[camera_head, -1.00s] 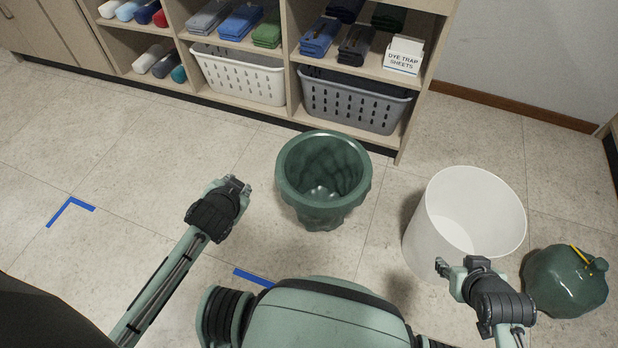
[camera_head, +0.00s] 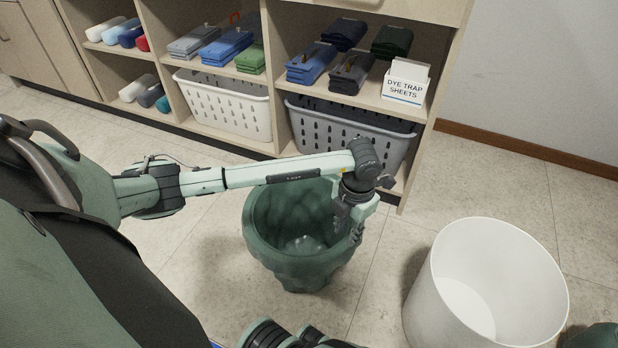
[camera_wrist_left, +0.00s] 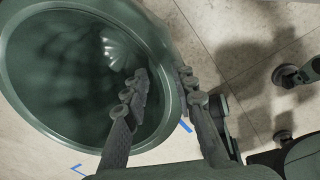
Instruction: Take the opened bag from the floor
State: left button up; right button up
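The opened bag (camera_head: 300,268) is dark green and stands upright on the floor with its wide round mouth facing up. In the left wrist view its rim (camera_wrist_left: 158,40) and hollow inside fill the left side. My left gripper (camera_head: 352,228) points down at the bag's right rim. In the left wrist view the gripper (camera_wrist_left: 165,78) has its fingers apart, one over the bag's mouth and one outside, with the rim between them. I cannot tell whether either finger touches the rim. My right gripper does not show clearly in either view.
A white bin (camera_head: 425,300) stands right of the bag. Part of another green bag (camera_head: 596,338) shows at the lower right corner. Behind is a shelf unit with a grey basket (camera_head: 400,150) and a white basket (camera_head: 222,105). Floor left of the bag is clear.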

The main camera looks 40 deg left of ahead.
aim_at(337, 251)
pick_arm(q)
jog(key=f, duration=0.2)
jog(key=a+f+b, duration=0.1)
jog(key=f, duration=0.2)
jog(key=f+b, duration=0.1)
jog(key=f, duration=0.1)
jog(key=shift+s+a+f, duration=0.2)
jog(key=shift+a+f, duration=0.05)
jog(key=shift+f, duration=0.05)
jog(key=shift+c, duration=0.5)
grip_shut()
